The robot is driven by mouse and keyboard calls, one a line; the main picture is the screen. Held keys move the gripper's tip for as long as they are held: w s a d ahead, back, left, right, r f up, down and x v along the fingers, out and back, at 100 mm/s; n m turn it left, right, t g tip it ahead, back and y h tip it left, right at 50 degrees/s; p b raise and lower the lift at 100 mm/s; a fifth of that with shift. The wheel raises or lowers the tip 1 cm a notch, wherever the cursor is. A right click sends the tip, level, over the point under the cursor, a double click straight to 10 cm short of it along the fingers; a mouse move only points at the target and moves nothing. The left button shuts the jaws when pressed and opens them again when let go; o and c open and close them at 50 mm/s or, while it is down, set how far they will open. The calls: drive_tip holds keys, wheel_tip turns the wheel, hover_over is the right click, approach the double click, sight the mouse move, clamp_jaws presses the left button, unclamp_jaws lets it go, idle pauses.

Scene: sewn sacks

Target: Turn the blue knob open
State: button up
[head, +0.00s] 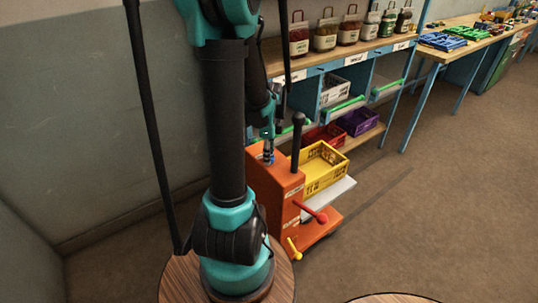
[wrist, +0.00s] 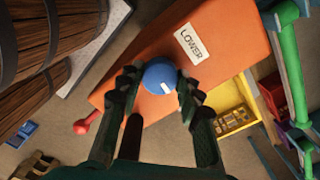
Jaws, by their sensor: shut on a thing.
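The blue knob (wrist: 158,74) is round, with a short white mark near its lower right edge. It sits on the top of the orange machine (wrist: 225,30), beside a white label reading "LOWER" (wrist: 192,44). My gripper (wrist: 160,82) is shut on the knob, with one dark finger on each side of it. In the head view my gripper (head: 268,132) points down at the top of the orange machine (head: 272,187). The knob is small there and partly hidden by the gripper.
A black lever (head: 297,142) stands up beside the gripper. A red-knobbed handle (head: 321,216) and a yellow handle (head: 294,249) stick out lower down. A yellow crate (head: 322,168) rests behind the machine. Open floor (head: 410,215) lies to the right.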

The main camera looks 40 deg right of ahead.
idle(0.3)
drive_tip(key=o, duration=1.2)
drive_tip(key=shift+c, duration=0.2)
drive_tip(key=shift+r, duration=0.15)
wheel_tip(320, 180, up, 12)
drive_tip(key=shift+w+a, duration=0.1)
drive_tip(key=w+a+f+n+t+h, duration=0.1)
drive_tip(key=w+a+f+n, duration=0.2)
drive_tip(key=a+n, duration=0.5)
drive_tip(key=w+a+f+n+t, duration=0.1)
drive_tip(key=w+a+f+n, duration=0.15)
drive_tip(key=a+n, duration=0.6)
drive_tip(key=s+a+f+n+t, duration=0.1)
drive_tip(key=a+f+n, duration=0.1)
drive_tip(key=a+n, duration=0.4)
drive_tip(key=s+a+f+n+t+y, duration=0.1)
drive_tip(key=a+f+n, duration=0.1)
drive_tip(key=a+n, duration=0.5)
drive_tip(key=a, duration=0.3)
drive_tip(key=shift+a, duration=0.2)
